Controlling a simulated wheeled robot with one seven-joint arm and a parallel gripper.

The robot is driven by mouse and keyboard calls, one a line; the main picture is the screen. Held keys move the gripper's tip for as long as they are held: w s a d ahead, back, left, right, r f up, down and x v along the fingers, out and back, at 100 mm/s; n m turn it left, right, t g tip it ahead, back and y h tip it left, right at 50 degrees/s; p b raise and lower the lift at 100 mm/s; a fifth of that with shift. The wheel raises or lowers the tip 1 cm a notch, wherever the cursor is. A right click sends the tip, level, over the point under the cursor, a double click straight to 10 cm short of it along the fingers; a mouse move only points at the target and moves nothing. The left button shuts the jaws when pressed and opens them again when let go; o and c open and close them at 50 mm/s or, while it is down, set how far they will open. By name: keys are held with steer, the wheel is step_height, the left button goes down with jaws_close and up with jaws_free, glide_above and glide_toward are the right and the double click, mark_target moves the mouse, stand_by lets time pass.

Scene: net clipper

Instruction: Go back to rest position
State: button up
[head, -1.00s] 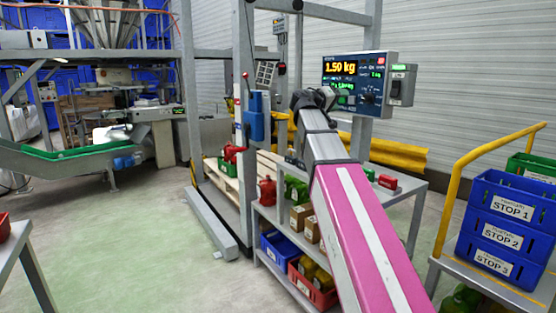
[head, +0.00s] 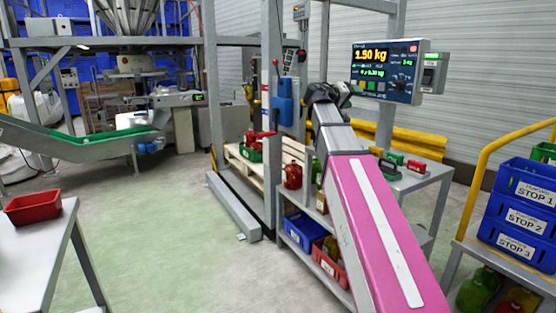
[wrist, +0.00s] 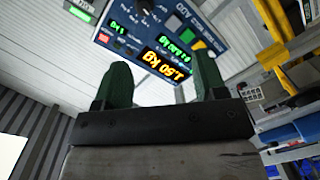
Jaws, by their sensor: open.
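My gripper (wrist: 158,88) is open in the wrist view, its two green fingers apart with nothing between them. The blue control panel (wrist: 165,30) with its yellow "1.50 kg" readout fills the view beyond the fingers, upside down. In the head view my pink arm reaches up from the lower right, and its dark wrist end is just left of and below the control panel (head: 385,72). The fingertips are too small to make out there. I cannot tell the exact gap between gripper and panel.
A shelf table (head: 430,186) stands under my arm, with crates below. A yellow-railed cart (head: 480,165) with blue STOP crates (head: 515,213) is at the right. A grey table with a red tray (head: 40,207) is at the left. The green floor (head: 160,235) between is clear.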

steer(key=s+a+f+n+g+y, duration=0.1)
steer(key=s+f+g+y, duration=0.2)
steer(key=f, duration=1.5)
steer(key=s+f+n+g+y, duration=0.15)
steer(key=f+y, duration=0.25)
steer(key=f, duration=1.4)
steer(key=s+a+f+g+y, duration=0.2)
steer(key=s+a+f+y, duration=0.1)
steer(key=s+f, duration=0.6)
steer(key=s+a+f+g+y, duration=0.2)
steer(key=s+a+f+y, duration=0.2)
steer(key=s+f, duration=0.6)
step_height(320, 180, down, 6)
steer(key=shift+s+a+r+m+y, duration=0.1)
steer(key=shift+s+a+m+y, duration=0.05)
steer(key=shift+m+y, duration=0.3)
